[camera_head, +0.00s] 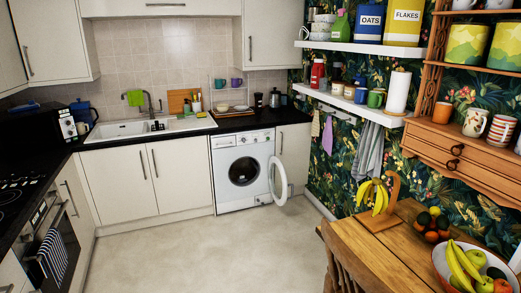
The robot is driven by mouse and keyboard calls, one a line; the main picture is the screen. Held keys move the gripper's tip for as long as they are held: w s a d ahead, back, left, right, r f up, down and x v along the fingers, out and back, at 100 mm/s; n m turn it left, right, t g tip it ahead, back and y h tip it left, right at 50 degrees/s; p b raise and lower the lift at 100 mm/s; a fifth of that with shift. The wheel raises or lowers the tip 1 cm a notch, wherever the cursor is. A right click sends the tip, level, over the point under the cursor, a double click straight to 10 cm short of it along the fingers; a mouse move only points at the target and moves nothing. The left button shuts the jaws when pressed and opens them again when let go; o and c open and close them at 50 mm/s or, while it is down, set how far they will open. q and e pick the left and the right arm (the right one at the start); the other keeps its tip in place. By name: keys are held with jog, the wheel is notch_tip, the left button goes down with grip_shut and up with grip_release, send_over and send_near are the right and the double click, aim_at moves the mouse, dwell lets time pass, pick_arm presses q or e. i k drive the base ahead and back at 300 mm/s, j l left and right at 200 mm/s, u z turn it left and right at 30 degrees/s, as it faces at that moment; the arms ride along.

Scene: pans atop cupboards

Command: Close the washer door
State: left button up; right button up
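The white washer (228,185) stands under the black worktop at the back, right of the sink cupboards. Its round door (278,181) is hinged on the right and stands wide open, swung out toward the room. The dark round drum opening (243,171) is uncovered. Neither of my grippers shows in the head view, and no part of my arms is visible.
A wooden table (412,262) with fruit and a chair (350,262) fill the front right. An oven (45,235) and counter line the left. The pale floor (200,255) between me and the washer is clear.

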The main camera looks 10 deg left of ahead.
aim_at(274, 160)
jog(key=i+u, duration=0.4)
jog(key=i, duration=3.85)
